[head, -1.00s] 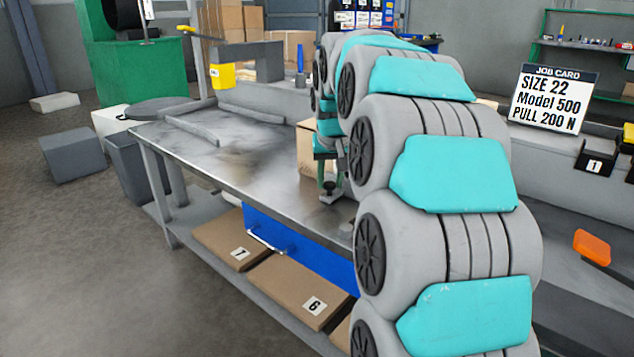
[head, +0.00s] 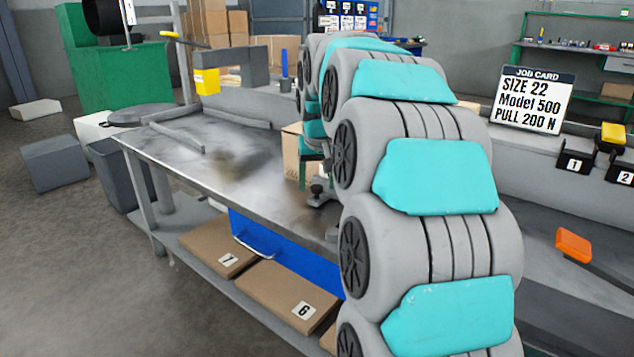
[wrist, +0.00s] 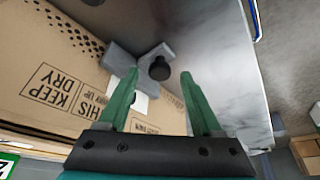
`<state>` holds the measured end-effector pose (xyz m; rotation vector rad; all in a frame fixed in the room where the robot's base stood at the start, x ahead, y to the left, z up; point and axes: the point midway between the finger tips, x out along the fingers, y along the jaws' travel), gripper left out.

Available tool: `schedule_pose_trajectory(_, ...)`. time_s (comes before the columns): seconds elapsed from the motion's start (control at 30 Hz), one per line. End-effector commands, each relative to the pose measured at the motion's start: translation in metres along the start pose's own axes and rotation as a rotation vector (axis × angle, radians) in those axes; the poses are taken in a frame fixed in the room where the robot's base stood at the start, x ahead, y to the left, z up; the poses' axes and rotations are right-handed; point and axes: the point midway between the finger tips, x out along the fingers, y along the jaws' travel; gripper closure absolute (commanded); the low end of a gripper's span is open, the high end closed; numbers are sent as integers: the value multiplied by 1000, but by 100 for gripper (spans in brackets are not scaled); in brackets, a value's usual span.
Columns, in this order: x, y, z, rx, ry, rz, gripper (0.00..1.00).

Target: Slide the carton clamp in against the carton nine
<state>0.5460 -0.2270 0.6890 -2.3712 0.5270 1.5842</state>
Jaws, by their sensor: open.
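The carton (wrist: 60,65) is a brown box with "KEEP DRY" print and dotted holes, filling the left of the wrist view. A white label on it is partly hidden by a finger, and no number is readable. In the head view the carton (head: 291,157) stands on the bench, mostly behind my arm. The carton clamp (wrist: 125,60) is a grey angled piece with a dark round knob, close beside the carton; I cannot tell if they touch. Its knob also shows in the head view (head: 317,189). My gripper (wrist: 159,78) is open, its green fingers on either side of the knob in the picture, holding nothing.
The metal bench (head: 185,157) is clear to the left, with grey rails (head: 180,136) at its far end. A blue drawer (head: 290,262) and flat numbered boxes (head: 218,245) lie below. A job card (head: 532,98) stands at right. A grey bin (head: 120,178) stands beyond the bench.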

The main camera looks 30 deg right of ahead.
Motion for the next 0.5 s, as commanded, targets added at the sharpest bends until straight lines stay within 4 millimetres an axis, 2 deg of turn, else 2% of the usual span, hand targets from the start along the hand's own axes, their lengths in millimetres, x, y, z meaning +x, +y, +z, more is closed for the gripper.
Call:
schedule_pose_trajectory(0.4, -63, 0, -1, -1, 4, 0, 34)
schedule_pose_trajectory(0.5, -70, 0, 0, 0, 3, 0, 34)
